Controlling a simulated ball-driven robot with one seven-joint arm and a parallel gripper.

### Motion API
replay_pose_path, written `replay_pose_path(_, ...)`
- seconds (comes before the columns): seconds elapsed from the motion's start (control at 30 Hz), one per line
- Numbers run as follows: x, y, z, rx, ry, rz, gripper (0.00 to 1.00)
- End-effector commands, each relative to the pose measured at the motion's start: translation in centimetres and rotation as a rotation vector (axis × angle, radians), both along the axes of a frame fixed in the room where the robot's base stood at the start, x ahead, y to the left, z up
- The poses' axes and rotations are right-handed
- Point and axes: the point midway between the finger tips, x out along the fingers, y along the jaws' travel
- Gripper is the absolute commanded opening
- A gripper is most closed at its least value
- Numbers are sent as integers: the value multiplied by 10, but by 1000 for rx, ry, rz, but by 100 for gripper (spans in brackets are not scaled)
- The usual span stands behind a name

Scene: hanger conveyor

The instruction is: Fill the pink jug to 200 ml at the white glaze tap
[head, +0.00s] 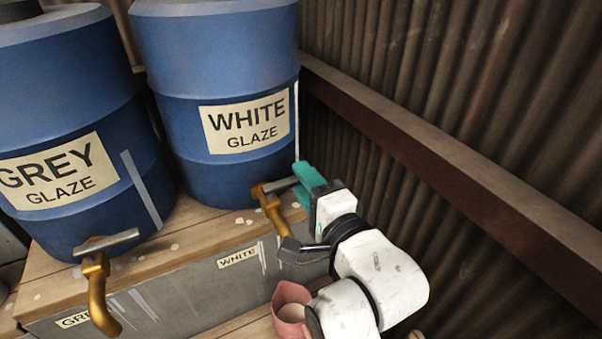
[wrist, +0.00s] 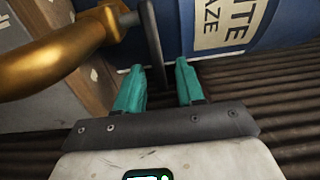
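The pink jug (head: 290,293) stands low beneath the white glaze tap, partly hidden by my arm. Pale liquid shows inside it; its level marks cannot be read. The brass white glaze tap (head: 273,212) has a grey lever (head: 281,184) pointing right toward my gripper (head: 306,181). In the wrist view, my gripper (wrist: 159,78) has its two teal fingers apart, with the dark lever (wrist: 152,50) reaching into the gap between them. I cannot tell whether either finger touches it. The tap body (wrist: 50,60) fills the upper left there.
The blue white-glaze barrel (head: 230,90) stands behind the tap. The grey-glaze barrel (head: 70,130) and its brass tap (head: 97,285) are at left. A corrugated wall (head: 500,80) with a brown rail (head: 450,165) closes off the right side, near my arm.

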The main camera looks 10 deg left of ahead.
Motion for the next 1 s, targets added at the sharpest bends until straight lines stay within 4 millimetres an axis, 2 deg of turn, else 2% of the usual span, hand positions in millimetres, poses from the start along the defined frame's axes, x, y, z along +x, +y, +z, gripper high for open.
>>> replay_pose_path(0.2, 15, 10, 0, 0, 1, 0, 38)
replay_pose_path(0.5, 16, 11, 0, -1, 1, 0, 38)
replay_pose_path(0.9, 16, 11, -1, -1, 1, 0, 1)
replay_pose_path(1.0, 16, 11, -1, -1, 2, 0, 0)
